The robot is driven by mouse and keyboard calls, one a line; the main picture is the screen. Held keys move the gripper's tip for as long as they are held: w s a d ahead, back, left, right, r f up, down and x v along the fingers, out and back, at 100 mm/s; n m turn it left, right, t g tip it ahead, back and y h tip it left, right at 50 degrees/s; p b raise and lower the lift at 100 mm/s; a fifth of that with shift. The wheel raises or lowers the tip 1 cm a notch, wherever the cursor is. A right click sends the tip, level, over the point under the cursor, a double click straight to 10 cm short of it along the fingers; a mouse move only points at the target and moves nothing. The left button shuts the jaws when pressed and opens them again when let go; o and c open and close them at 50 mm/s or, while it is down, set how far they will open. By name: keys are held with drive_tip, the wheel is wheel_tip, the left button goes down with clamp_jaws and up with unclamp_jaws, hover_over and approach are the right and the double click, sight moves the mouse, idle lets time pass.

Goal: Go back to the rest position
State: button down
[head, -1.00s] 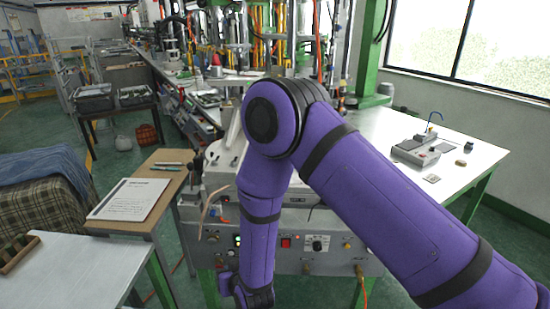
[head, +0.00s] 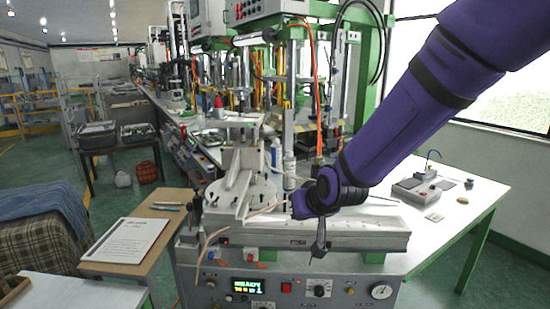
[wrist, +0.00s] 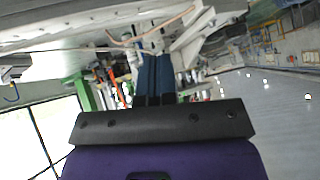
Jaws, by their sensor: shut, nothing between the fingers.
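My purple arm reaches in from the upper right of the head view and ends at my gripper (head: 318,240), in front of the wax injection machine (head: 330,235). The gripper's slim dark fingers point down above the front control panel (head: 285,288) and look shut and empty. In the wrist view the closed blue-grey fingers (wrist: 153,80) stick out past the black mount, with the room appearing upside down. The machine's round plate and clamp (head: 240,190) stand left of my gripper. Whether the gripper touches the machine is hard to tell.
A white table (head: 400,228) on the right carries a grey device (head: 415,190) and small items. On the left a brown stand (head: 150,260) holds a printed sheet (head: 128,240) and pens. A cloth-covered block (head: 40,235) stands farther left. Green floor lies open at the back left.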

drive_tip(key=s+d+r+m+g+h, duration=0.1)
drive_tip(key=s+d+r, duration=0.65)
drive_tip(key=d, duration=0.25)
drive_tip(key=s+d+r+m+g+h, duration=0.1)
drive_tip(key=s+d+r+h, duration=0.1)
drive_tip(key=s+d+r, duration=0.6)
drive_tip(key=s+d+h, duration=0.1)
drive_tip(key=s+d, duration=0.5)
drive_tip(key=s, duration=0.5)
drive_tip(key=shift+s+m+g, duration=0.4)
drive_tip(key=c, duration=1.8)
unclamp_jaws()
